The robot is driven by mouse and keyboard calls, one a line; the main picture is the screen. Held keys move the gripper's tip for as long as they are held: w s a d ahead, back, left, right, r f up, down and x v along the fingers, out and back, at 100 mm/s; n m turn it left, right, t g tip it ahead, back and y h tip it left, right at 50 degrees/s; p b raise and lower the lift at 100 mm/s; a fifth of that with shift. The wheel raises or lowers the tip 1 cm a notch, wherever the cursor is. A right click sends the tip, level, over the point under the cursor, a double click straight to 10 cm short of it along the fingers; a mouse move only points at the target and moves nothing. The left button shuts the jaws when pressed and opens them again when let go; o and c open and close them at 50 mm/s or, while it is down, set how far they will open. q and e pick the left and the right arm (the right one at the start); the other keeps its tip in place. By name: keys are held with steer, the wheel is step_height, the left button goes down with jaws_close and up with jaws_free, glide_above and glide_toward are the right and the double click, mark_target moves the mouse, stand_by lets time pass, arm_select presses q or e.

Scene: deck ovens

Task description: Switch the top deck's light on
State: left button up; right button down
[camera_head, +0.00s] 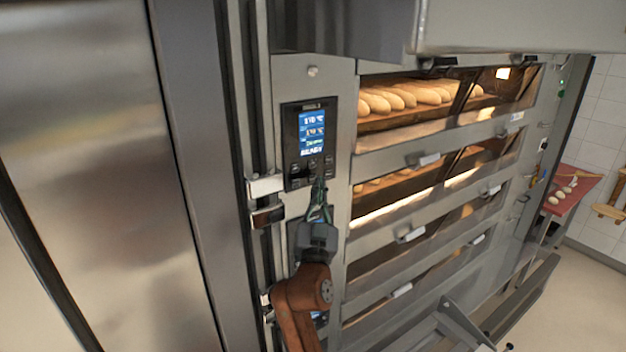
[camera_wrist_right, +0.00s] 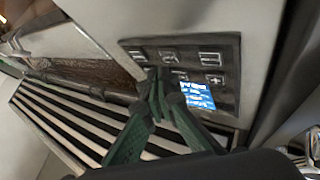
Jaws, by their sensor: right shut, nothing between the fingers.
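The top deck's control panel (camera_head: 309,145) is black, with a lit blue screen (camera_head: 311,133) above rows of small buttons (camera_head: 313,168). My right gripper (camera_head: 319,186) is shut and empty, with its fingertips at the panel's lower edge, just below or over the lowest buttons. In the right wrist view the green fingertips (camera_wrist_right: 160,84) overlap the button area of the panel (camera_wrist_right: 228,62), beside the lit screen (camera_wrist_right: 198,96). They hide part of the buttons, and I cannot tell whether they touch one. My left gripper is out of view.
The top deck (camera_head: 420,100) holds several loaves behind glass, with a bright patch (camera_head: 502,73) at its right end. Other decks with handles lie below. A tall steel surface (camera_head: 90,150) stands at the left, and a metal hood (camera_head: 520,25) overhangs the top.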

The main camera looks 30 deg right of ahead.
steer(key=shift+s, duration=0.15)
steer(key=s+p, duration=0.1)
steer(key=s, duration=0.5)
steer(key=shift+d+p, duration=0.2)
steer(key=shift+p, duration=0.2)
